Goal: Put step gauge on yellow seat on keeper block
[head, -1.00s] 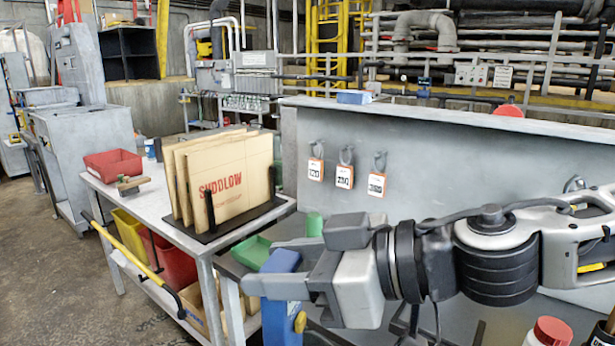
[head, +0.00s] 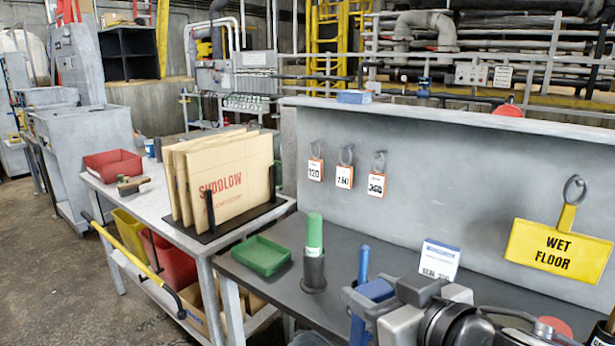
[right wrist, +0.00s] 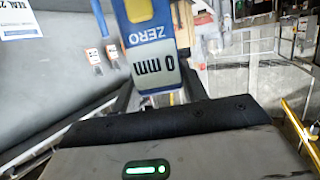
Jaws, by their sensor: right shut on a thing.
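My right gripper (head: 368,302) is at the bottom of the head view, over the dark bench, and is shut on the step gauge. The gauge shows there as a blue upright piece (head: 363,264), partly hidden by the gripper. My left gripper is not in view.
A green cylinder in a black holder (head: 314,255) and a green tray (head: 261,256) stand on the bench. A "SEAL" card (head: 440,258) stands near the back panel. Numbered tags and a yellow "WET FLOOR" sign (head: 560,246) hang on the panel.

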